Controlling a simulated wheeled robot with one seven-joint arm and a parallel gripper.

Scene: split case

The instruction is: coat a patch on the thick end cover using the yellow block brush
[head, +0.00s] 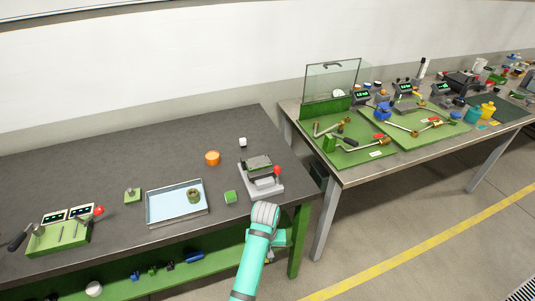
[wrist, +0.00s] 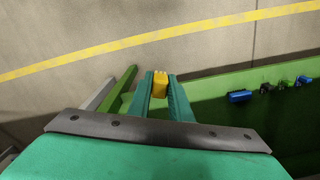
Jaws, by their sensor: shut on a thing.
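My gripper (wrist: 160,76) is shut on the yellow block brush (wrist: 160,88), whose yellow end shows between the two teal fingers in the wrist view. It points down past the table's front edge, with floor and the lower shelf beneath it. In the head view my forearm hides the fingers and the brush. I cannot tell for certain which part is the thick end cover. A dark green plate-like part (head: 258,161) sits on a grey fixture (head: 264,187) with a red-knobbed lever. An olive ring-shaped part (head: 193,196) lies in the light-blue tray (head: 148,209).
A second bench (head: 345,178) stands at right. The table's back left is clear.

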